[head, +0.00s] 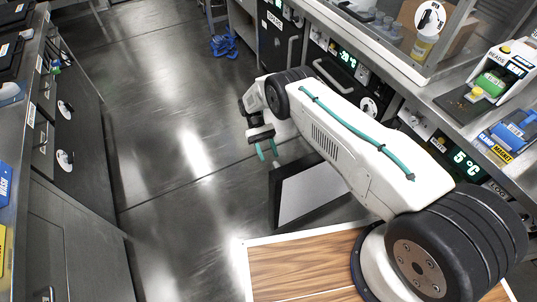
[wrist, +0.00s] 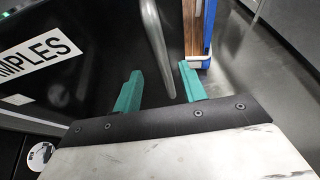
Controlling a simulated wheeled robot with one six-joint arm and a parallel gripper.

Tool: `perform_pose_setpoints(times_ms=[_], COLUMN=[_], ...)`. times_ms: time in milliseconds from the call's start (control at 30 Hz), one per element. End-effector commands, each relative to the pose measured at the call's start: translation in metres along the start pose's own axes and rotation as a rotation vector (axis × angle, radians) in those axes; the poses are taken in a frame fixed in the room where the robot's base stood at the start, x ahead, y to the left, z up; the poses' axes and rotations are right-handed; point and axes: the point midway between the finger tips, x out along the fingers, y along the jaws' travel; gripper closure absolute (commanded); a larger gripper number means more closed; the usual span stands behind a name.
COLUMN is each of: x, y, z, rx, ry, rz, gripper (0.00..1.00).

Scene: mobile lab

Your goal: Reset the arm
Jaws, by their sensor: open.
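My gripper (head: 267,150) hangs above the floor in the aisle, at the end of my white arm, which reaches away from its base toward the upper left in the head view. Its two green fingers are apart with nothing between them. In the wrist view my gripper (wrist: 158,85) also shows open and empty. Beyond the fingers there is a black front with a metal bar handle (wrist: 158,45) and a white label (wrist: 38,55) ending in "MPLES". I cannot tell whether the fingers touch anything, but they look clear.
Grey drawers (head: 75,215) line the left side. The floor (head: 165,110) between is open. Something blue (head: 223,46) lies farther back.

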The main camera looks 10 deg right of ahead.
Motion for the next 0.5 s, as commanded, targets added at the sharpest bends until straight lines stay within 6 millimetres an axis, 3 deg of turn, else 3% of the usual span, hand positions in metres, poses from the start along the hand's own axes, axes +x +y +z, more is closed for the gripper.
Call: perform_pose_setpoints(times_ms=[367, 500], x=[-0.003, -0.027], y=[0.000, 0.004], z=[0.002, 0.024], rx=[0.000, 0.002], ry=[0.004, 0.043], rz=[-0.001, -0.008], gripper=[0.59, 0.59])
